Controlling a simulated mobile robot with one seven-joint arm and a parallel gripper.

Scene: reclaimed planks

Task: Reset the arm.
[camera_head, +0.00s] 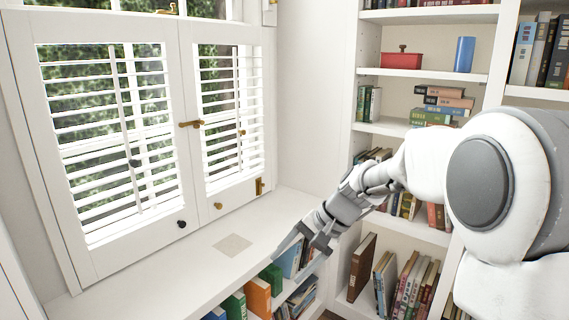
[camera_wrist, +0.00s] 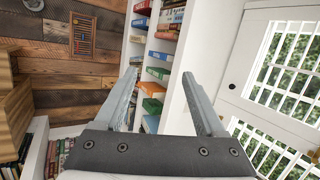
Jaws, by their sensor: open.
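My arm reaches in from the right in the head view, bent down toward the left. My gripper (camera_head: 306,240) hangs at the front edge of the white window ledge (camera_head: 180,268), before the low shelf of books. It is open, with nothing between its fingers. In the wrist view my gripper (camera_wrist: 163,95) shows two grey fingers spread apart, with shelves of books behind them.
A white bookcase (camera_head: 426,74) with books, a red box (camera_head: 402,60) and a blue cylinder (camera_head: 464,54) stands behind my arm. White shuttered windows (camera_head: 187,90) are at left. A flat beige square (camera_head: 233,245) lies on the otherwise clear ledge.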

